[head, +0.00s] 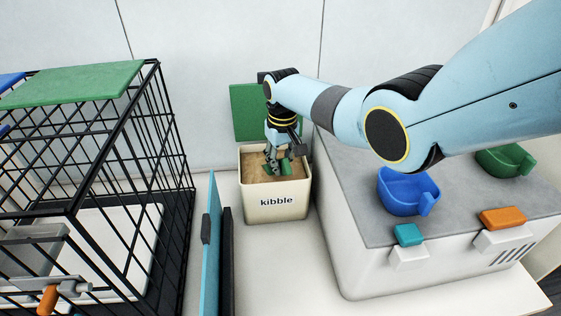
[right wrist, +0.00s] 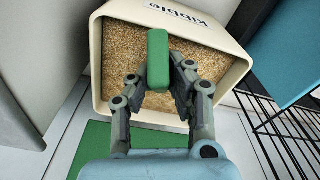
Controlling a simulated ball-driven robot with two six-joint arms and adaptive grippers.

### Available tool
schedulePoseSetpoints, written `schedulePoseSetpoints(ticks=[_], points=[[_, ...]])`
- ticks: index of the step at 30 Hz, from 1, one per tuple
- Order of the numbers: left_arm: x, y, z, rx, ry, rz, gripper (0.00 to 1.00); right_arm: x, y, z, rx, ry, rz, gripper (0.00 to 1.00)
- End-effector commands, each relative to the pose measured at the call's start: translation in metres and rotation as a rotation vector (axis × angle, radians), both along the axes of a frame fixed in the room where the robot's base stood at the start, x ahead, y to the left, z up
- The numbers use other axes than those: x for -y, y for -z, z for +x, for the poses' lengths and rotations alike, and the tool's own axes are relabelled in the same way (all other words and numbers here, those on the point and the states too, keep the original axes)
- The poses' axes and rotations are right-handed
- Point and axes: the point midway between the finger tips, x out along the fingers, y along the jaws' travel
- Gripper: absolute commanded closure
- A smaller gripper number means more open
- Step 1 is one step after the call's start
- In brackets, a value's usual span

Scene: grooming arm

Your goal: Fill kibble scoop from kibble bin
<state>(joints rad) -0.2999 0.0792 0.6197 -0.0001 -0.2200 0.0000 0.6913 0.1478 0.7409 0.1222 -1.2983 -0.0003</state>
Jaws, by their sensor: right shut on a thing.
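The kibble bin (head: 249,206) is a cream box labelled "kibble", standing open against the back wall and filled with tan kibble (head: 252,163). In the right wrist view, the bin (right wrist: 232,73) is seen from above with kibble (right wrist: 112,62) inside. My right gripper (head: 277,158) points down into the bin's mouth. It is shut on the green kibble scoop (head: 286,169), whose green block-like part (right wrist: 158,55) shows between the fingers (right wrist: 160,82) in the right wrist view. The scoop's lower part is hidden, so I cannot tell how much kibble it holds. My left gripper is not in view.
A green panel (head: 246,110) stands behind the bin. A black wire cage (head: 140,150) and an upright blue panel (head: 211,255) are on the left. On the right, a grey-topped cabinet (head: 350,180) carries a blue cup (head: 402,192) and a green cup (head: 505,160).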

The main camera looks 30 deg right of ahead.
Motion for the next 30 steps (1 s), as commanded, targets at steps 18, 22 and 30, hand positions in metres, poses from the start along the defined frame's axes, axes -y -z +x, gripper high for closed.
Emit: schedulePoseSetpoints(ticks=[18,22,30], points=[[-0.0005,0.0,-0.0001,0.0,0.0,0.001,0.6,-0.0001,0.0001,-0.0001,0.0,0.0,0.0,1.0],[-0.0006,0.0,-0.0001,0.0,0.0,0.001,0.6,-0.0001,0.0001,-0.0001,0.0,0.0,0.0,1.0],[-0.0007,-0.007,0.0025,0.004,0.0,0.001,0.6,-0.0003,-0.0022,-0.0021,0.016,0.0,-0.002,1.0]])
